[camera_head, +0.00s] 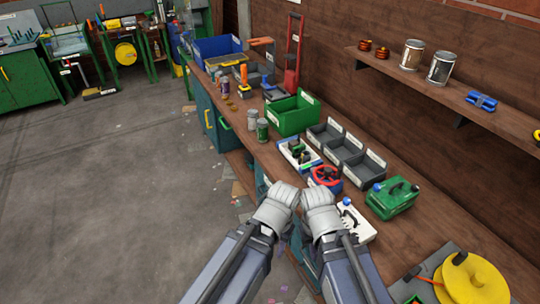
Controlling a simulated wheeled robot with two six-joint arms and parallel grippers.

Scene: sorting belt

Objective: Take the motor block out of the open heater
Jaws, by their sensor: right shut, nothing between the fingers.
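An open white and blue housing (287,150) sits on the workbench beyond my grippers and looks like the open heater. Small green and dark parts (297,148) show inside it; I cannot tell which is the motor block. My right gripper (318,188) is shut and empty, low in the picture's middle, nearer than the housing and apart from it. My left gripper (282,188) is close beside it on the left. Its fingertips are too small and bunched to tell whether it is open.
A red round part (325,173) and a white device (358,226) lie close to my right gripper. A green machine (393,197), grey bins (343,150) and a green crate (292,115) stand on the bench (430,230).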

